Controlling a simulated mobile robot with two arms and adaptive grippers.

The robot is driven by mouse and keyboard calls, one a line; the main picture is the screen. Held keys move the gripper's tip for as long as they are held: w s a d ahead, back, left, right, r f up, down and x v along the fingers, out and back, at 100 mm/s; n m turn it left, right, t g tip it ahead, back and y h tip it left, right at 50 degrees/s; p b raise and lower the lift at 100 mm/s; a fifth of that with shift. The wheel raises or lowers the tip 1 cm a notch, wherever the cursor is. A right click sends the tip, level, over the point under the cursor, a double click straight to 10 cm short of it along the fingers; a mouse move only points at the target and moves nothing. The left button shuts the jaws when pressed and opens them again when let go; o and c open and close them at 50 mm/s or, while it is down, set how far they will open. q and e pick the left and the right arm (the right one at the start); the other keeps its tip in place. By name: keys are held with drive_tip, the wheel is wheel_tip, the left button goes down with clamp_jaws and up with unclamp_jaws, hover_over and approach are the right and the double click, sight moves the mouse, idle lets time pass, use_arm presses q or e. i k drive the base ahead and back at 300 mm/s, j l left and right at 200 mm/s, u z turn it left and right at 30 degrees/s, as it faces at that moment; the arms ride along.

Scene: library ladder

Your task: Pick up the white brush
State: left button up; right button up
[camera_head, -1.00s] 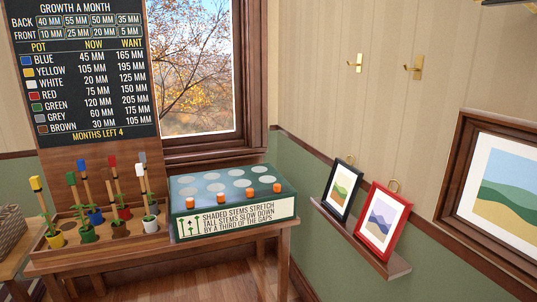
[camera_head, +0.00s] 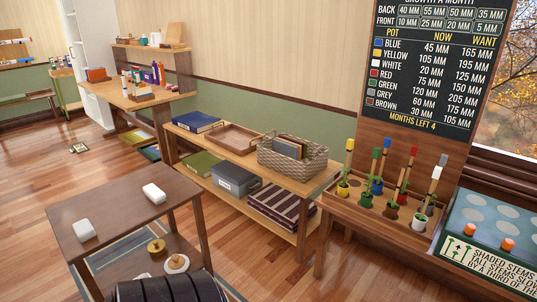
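No thing in the head view is plainly a white brush. Two small white blocks lie on the dark brown table at the lower left, one near its back right edge (camera_head: 154,193) and one at its left (camera_head: 84,231). I cannot tell whether either is a brush. A white-tipped stick (camera_head: 436,173) stands in a white pot in the wooden planter at the right. Neither of my grippers is in view.
The brown table (camera_head: 118,204) has free room between the blocks. Behind it, a low wooden shelf (camera_head: 240,158) holds a wicker basket (camera_head: 292,157), books and a grey box (camera_head: 236,181). The planter (camera_head: 350,213) and a blue-green box (camera_head: 496,219) stand right. Open floor lies left.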

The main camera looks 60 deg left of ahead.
sight(154, 194)
drive_tip(key=u, duration=2.85)
drive_tip(key=z, duration=4.25)
drive_tip(key=k+j+z, duration=0.1)
drive_tip(key=k+j, duration=0.15)
drive_tip(key=k, duration=0.15)
drive_tip(key=k+j+z, duration=0.15)
drive_tip(key=k, duration=0.25)
drive_tip(key=k+j+z, duration=0.1)
drive_tip(key=k+j, duration=0.2)
drive_tip(key=k+j+z, duration=0.1)
drive_tip(key=k, duration=0.4)
